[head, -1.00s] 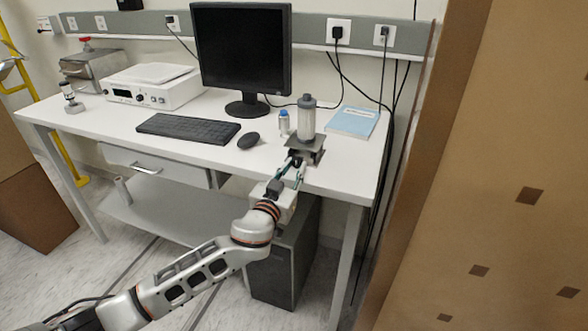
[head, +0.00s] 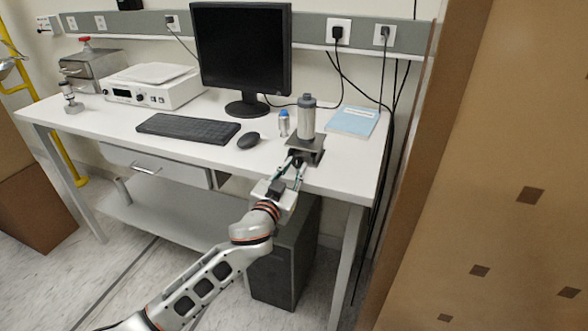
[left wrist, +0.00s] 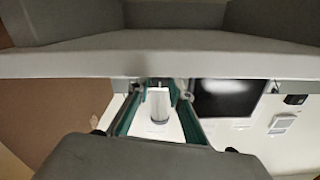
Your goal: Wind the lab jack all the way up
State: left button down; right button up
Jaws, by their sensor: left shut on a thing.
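The lab jack (head: 313,150) is a small dark stand near the front right edge of the white desk. A grey-capped, pale bottle (head: 306,120) stands upright on its top plate. My left gripper (head: 297,162) reaches in from the front over the desk edge and is shut at the jack's front, on its knob. The fingers hide most of the knob. In the left wrist view, the teal fingers of my left gripper (left wrist: 160,88) close around the knob area, and the bottle (left wrist: 160,106) shows between them. My right gripper is not in view.
A small blue-capped vial (head: 284,123) stands just left of the jack, with a mouse (head: 248,140) and keyboard (head: 188,128) farther left. A blue book (head: 352,121) lies to the right. A monitor (head: 242,58) stands behind. A computer tower (head: 285,262) is below the desk.

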pick_arm(q)
jog(key=c, duration=1.8)
grip_release()
jog(key=v, duration=1.2)
jog(key=shift+r, duration=0.1)
